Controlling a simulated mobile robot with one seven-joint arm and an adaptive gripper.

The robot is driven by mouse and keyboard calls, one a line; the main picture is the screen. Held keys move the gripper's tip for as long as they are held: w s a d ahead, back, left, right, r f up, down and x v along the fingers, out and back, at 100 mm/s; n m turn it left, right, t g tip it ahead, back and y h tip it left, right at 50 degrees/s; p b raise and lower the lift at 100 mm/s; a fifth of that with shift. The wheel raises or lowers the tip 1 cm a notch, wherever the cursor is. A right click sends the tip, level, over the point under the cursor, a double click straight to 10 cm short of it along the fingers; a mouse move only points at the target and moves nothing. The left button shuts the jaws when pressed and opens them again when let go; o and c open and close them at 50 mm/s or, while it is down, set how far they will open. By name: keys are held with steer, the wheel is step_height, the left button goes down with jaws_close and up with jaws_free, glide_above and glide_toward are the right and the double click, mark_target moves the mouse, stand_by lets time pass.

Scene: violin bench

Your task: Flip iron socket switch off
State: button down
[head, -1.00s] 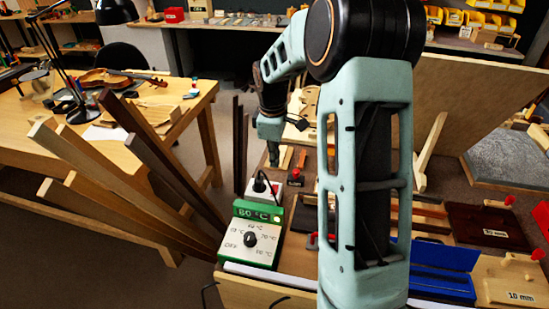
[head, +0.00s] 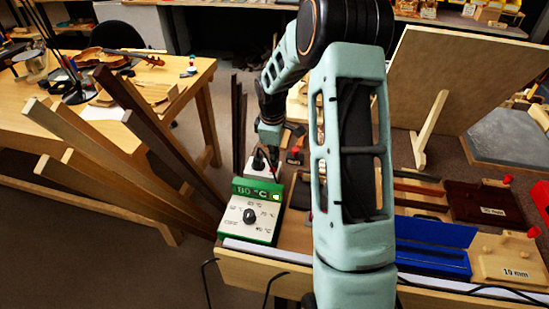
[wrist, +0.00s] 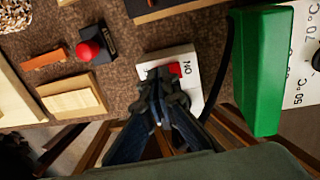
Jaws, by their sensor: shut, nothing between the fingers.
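The iron socket is a white block that shows in the wrist view (wrist: 185,57) just left of the green control box. Its red switch (wrist: 175,70) is beside the lettering "ON" and partly covered by my fingers. My gripper (wrist: 160,76) is shut and empty, with its fingertips over the socket at the red switch. I cannot tell whether they touch it or which way the switch is tipped. In the head view the socket (head: 253,172) stands behind the control box, with a black plug on it, and my gripper (head: 270,152) is close above it.
A dark block with a red button (wrist: 90,50) and a pale wood block (wrist: 73,104) lie left of the socket. Long wood strips (head: 130,175) lean at the left. A black cable runs beside the socket.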

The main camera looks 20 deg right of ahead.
steer(key=shift+w+p, duration=0.1)
steer(key=shift+p, duration=0.45)
steer(key=shift+d+f+g+p, duration=0.1)
steer(key=shift+f+g+p, duration=0.1)
steer(key=shift+g+p, duration=0.15)
steer(key=shift+f, duration=0.15)
steer(key=shift+s+a, duration=0.45)
steer(key=shift+s, duration=0.2)
steer(key=shift+r, duration=0.2)
